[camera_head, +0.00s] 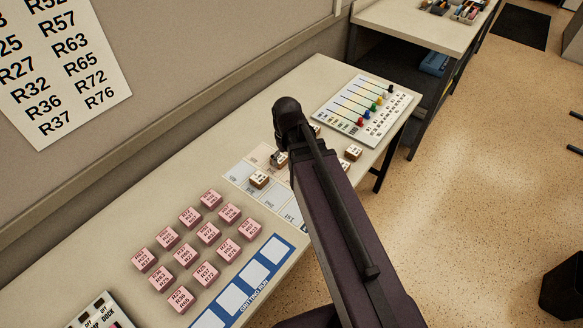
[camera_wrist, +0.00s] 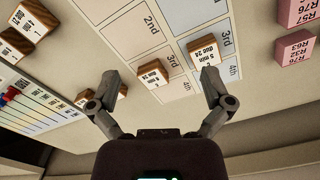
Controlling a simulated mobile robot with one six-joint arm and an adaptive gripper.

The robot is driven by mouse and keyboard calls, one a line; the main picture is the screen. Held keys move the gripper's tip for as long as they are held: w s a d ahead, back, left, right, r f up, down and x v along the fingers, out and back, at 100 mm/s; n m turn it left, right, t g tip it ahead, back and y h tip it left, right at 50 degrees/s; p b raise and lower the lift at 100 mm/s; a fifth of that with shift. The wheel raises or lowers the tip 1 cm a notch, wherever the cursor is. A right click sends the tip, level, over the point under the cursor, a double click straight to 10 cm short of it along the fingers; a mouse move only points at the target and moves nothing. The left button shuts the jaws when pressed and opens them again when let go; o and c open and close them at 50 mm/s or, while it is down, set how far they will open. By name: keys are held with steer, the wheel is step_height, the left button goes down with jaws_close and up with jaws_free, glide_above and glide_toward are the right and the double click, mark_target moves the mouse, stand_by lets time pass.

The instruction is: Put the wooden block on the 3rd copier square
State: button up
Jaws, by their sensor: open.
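My gripper (camera_wrist: 160,88) is open and points down at the table; in the head view my arm hides it. In the wrist view one small labelled wooden block (camera_wrist: 153,73) lies between the fingertips in the picture, by a "3rd" square of the left column. Another wooden block (camera_wrist: 203,50) lies by the "3rd" of the bluish right column, near the right fingertip. The squares mat (camera_wrist: 180,85) has two columns; I cannot read which is the copier one. The mat also shows in the head view (camera_head: 242,171), with a wooden block (camera_head: 259,179) on it.
More wooden blocks (camera_wrist: 32,18) lie beside the mat, some partly behind the left finger. Several pink blocks (camera_head: 189,217) stand in rows, near a blue-edged sheet (camera_head: 242,290). A slider board (camera_head: 362,108) lies at the table's far end. A wall panel stands along the table's left.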

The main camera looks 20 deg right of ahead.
steer(key=s+m, duration=0.2)
steer(key=s, duration=0.2)
steer(key=shift+s, duration=0.25)
